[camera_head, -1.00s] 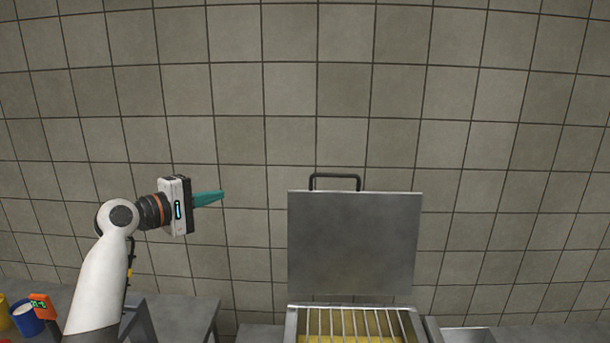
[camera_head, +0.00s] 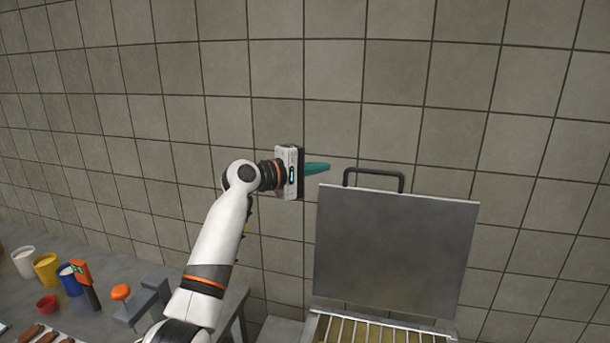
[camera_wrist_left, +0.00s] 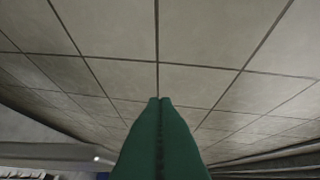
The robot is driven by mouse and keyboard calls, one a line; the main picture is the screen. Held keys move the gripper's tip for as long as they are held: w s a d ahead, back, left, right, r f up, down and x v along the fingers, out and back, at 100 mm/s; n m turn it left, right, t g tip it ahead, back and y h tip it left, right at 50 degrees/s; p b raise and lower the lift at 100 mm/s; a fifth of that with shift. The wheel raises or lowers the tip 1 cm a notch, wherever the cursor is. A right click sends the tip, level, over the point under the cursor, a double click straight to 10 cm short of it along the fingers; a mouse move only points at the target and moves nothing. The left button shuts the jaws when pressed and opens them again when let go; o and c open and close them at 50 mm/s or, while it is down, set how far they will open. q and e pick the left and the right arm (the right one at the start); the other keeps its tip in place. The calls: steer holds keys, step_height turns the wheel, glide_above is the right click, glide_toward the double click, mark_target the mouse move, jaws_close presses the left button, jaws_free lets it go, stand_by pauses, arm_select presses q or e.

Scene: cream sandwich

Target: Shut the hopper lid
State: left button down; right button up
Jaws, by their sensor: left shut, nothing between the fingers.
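The hopper lid (camera_head: 396,252) is a flat grey metal panel that stands open, upright, at the right of the head view. Its dark bar handle (camera_head: 374,172) sticks up from the top edge. Below it is the hopper (camera_head: 318,326), with a wire grid over yellowish contents; its lower part is cut off by the picture edge. My left gripper (camera_head: 318,168) has teal fingers, shut and empty, pointing right. It is just left of the handle and near the height of the lid's top edge, apparently apart from both. The left wrist view shows the closed fingers (camera_wrist_left: 160,125) against wall tiles. My right gripper is not in view.
A grey table (camera_head: 120,260) at the left holds a white cup (camera_head: 24,262), a yellow cup (camera_head: 47,269), a blue cup (camera_head: 70,279), an orange-and-black handheld device (camera_head: 86,284) and a small red bowl (camera_head: 47,304). A tiled wall (camera_head: 150,120) stands behind everything.

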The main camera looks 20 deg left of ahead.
arm_select(q)
steer(key=shift+s+d, duration=0.3)
steer(key=shift+d, duration=0.75)
steer(key=shift+s+d, duration=0.25)
steer(key=shift+d, duration=0.75)
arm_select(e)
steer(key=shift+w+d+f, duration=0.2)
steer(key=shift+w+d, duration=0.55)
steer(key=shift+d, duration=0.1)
arm_select(q)
steer(key=shift+a, duration=0.1)
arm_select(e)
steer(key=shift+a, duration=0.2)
